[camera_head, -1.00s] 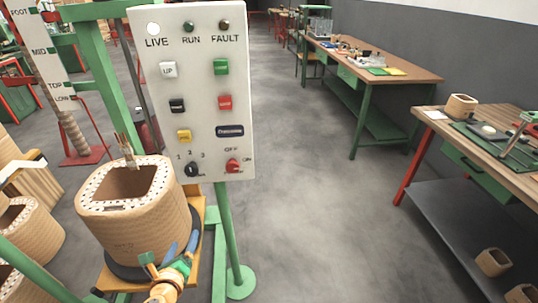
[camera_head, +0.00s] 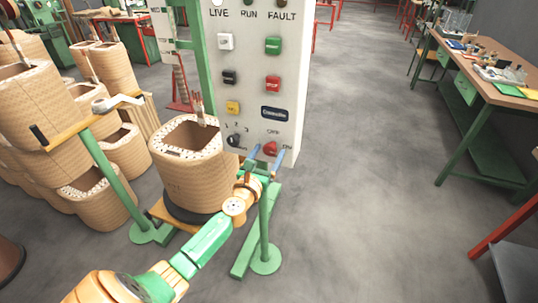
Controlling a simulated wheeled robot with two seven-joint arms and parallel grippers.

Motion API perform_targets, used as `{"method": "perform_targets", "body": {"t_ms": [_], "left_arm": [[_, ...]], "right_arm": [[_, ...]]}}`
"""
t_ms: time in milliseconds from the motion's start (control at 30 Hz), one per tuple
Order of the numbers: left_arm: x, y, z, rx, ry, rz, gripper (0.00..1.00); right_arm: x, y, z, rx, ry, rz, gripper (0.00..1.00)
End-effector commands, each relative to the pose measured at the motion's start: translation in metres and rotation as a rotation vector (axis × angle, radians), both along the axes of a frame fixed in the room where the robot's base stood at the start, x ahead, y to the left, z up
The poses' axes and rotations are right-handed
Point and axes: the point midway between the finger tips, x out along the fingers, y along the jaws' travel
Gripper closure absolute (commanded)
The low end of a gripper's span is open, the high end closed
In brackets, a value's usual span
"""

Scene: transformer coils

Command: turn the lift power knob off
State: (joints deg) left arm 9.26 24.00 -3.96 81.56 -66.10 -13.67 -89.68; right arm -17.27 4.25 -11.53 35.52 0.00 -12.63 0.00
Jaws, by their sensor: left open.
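The lift power knob is the red knob (camera_head: 270,148) at the lower right of the white control panel (camera_head: 252,95), under an OFF label. Its exact pointer direction is too small to tell. My left gripper (camera_head: 266,156) is raised to the panel's lower edge with its two blue fingers apart, one on each side of the red knob. Whether the fingers touch the knob cannot be told. My right gripper is not in view.
A black selector knob (camera_head: 235,140) sits left of the red knob. A large tan coil (camera_head: 187,170) stands close left of my arm. More coils (camera_head: 95,120) stack at the left. The floor to the right is clear up to a workbench (camera_head: 490,80).

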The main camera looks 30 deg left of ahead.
Motion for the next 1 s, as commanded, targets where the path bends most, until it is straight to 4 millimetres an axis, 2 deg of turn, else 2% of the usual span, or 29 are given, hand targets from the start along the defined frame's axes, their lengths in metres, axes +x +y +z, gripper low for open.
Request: {"method": "perform_targets", "body": {"t_ms": [233, 267, 533, 767, 1000], "left_arm": [[0.002, 0.0004, 0.0, -0.001, 0.001, 0.0, 0.2], [0.002, 0.0004, 0.0, -0.001, 0.001, 0.0, 0.25], [0.0017, 0.0005, 0.0, -0.001, 0.001, 0.001, 0.98], [0.0017, 0.0005, -0.0002, -0.017, -0.003, 0.0, 1.0], [0.0018, 0.0003, -0.0006, -0.123, -0.028, 0.001, 1.0]], "right_arm": [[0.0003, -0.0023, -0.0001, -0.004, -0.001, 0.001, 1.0], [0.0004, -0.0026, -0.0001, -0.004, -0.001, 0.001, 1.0], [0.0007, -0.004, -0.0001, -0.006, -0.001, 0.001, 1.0], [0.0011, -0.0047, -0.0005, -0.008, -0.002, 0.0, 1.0], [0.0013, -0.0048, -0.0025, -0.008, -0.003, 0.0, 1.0]]}}
